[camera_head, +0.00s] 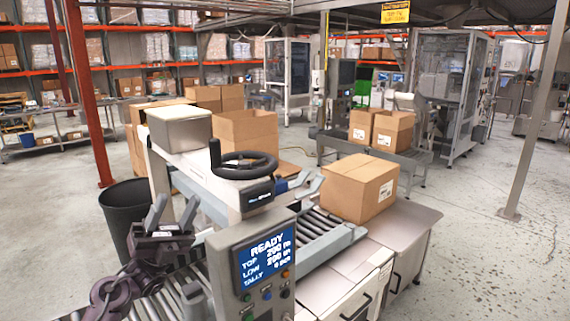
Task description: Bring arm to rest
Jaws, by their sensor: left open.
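My left gripper (172,218) is in the lower left of the head view, at the end of my dark left arm. Its two grey fingers point up and stand apart, with nothing between them. It is over the near end of the roller conveyor, left of the control panel (258,262), whose screen reads READY. My right gripper is not in view.
A closed cardboard box (358,187) sits on the weigher's far rollers. A black handwheel (243,162) tops the machine. A black bin (127,214) stands left of my gripper. A red post (88,95) is further left. Open floor (480,260) lies right.

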